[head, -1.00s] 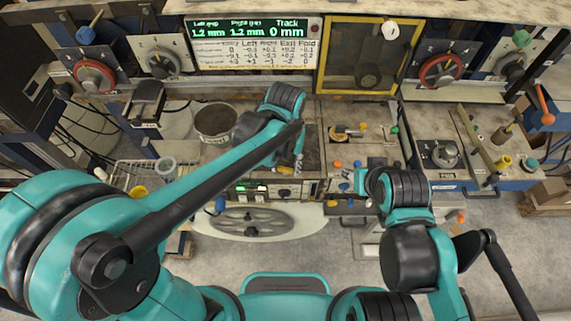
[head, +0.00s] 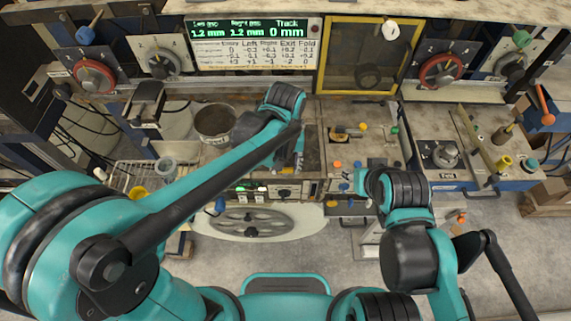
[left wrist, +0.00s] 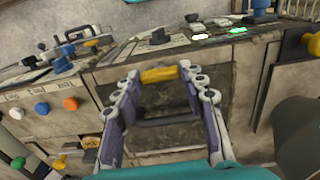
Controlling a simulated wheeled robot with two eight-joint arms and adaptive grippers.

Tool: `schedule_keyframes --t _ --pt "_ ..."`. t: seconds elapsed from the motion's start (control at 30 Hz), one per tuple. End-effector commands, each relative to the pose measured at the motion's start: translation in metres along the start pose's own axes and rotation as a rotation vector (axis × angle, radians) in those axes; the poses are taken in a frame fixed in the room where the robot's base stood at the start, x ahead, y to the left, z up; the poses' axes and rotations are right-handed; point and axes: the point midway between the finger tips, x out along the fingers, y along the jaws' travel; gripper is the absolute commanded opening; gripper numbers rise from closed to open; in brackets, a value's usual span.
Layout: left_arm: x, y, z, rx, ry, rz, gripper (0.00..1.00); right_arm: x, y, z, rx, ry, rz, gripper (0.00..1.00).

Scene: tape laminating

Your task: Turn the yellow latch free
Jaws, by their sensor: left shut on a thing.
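The yellow latch (left wrist: 160,74) shows in the left wrist view, between the tips of my left gripper (left wrist: 158,78). The purple-padded fingers are closed on it from both sides, at the upper edge of a worn metal panel. In the head view my left gripper (head: 298,162) is small and partly covered by my own forearm, and I cannot make out the latch there. My right gripper (head: 350,183) is by the front of the bench, right of the left one; its fingers are too small to read.
A dark bar handle (left wrist: 165,121) crosses the panel below the latch in the left wrist view. Blue (left wrist: 42,108) and orange (left wrist: 71,104) knobs are beside it. In the head view, a round pot (head: 215,122) stands left of the left gripper, and a display (head: 254,43) hangs behind.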

Motion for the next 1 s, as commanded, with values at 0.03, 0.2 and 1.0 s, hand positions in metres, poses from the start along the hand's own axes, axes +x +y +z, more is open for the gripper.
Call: schedule_keyframes --t 0.03,0.2,1.0 --pt "0.0 0.0 -0.001 -0.002 0.001 0.0 0.43 0.0 0.0 0.0 0.0 0.0 0.0 0.4" --pt "0.0 0.0 0.0 -0.001 0.001 0.0 0.62 0.0 0.0 0.0 0.0 0.0 0.0 0.4" --pt "-0.102 0.0 -0.001 0.0 0.0 0.0 0.62 0.0 0.0 0.0 0.0 0.0 0.0 0.4"
